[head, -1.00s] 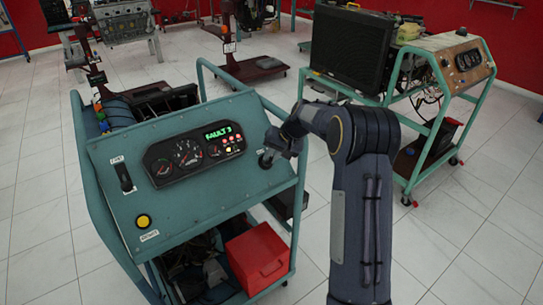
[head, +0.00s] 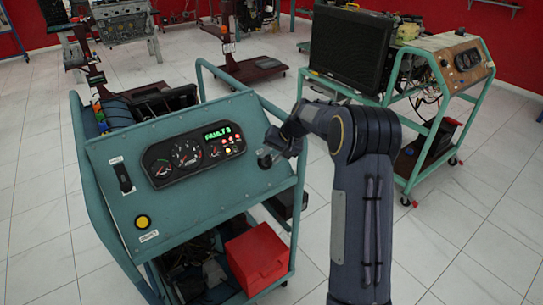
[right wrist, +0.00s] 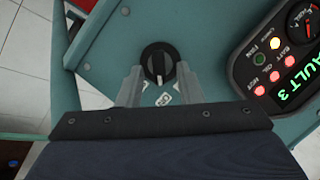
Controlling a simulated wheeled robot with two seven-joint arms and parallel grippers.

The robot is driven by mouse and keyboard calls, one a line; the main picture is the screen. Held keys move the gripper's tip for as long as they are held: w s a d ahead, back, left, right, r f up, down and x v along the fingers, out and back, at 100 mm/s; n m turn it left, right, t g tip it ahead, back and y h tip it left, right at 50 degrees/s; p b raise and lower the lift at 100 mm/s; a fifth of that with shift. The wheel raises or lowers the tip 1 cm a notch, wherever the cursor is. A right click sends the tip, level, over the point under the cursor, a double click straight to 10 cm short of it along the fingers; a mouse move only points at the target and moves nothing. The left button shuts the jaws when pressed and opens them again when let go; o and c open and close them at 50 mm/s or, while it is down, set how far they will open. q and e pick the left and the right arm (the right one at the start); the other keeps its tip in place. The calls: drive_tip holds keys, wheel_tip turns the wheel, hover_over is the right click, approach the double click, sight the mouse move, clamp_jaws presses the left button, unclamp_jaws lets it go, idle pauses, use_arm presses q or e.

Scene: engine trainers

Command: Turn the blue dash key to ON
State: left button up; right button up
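The blue dash (head: 205,190) is a tilted teal-blue panel. Its key switch is a round black knob (right wrist: 158,63) with a raised bar and a pale line pointing toward the bottom of the right wrist view. In the head view the key (head: 265,161) is partly hidden by my right gripper (head: 272,154). In the right wrist view my right gripper (right wrist: 159,70) is open, one finger on each side of the knob's bar, with gaps showing. My left gripper is not in view.
The gauge cluster (head: 190,155) shows FAULT 3 in green, with red and yellow lamps lit. A black toggle (head: 122,178) and a yellow button (head: 142,221) are at the panel's left. A red box (head: 257,262) sits below. Another engine stand (head: 405,100) is at right.

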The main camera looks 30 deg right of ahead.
drive_tip(key=v, duration=0.7)
drive_tip(key=shift+r, duration=0.3)
drive_tip(key=shift+s, duration=0.1)
drive_tip(key=s+a+r+n, duration=0.1)
drive_tip(key=s+a+r, duration=0.1)
drive_tip(key=s+a, duration=0.3)
drive_tip(key=s+a+r+n+y, duration=0.1)
drive_tip(key=s+a+r, duration=0.2)
drive_tip(key=s, duration=0.4)
drive_tip(key=s+a+r+n, duration=0.1)
drive_tip(key=s+a+r, duration=0.15)
drive_tip(key=s, duration=0.35)
drive_tip(key=s+a+f+n, duration=0.1)
drive_tip(key=s+a+f, duration=0.2)
drive_tip(key=s, duration=0.5)
drive_tip(key=s+a+f+n, duration=0.1)
drive_tip(key=s+a+f, duration=0.3)
drive_tip(key=s+a, duration=0.2)
drive_tip(key=shift+s+n, duration=0.3)
drive_tip(key=shift+s, duration=0.7)
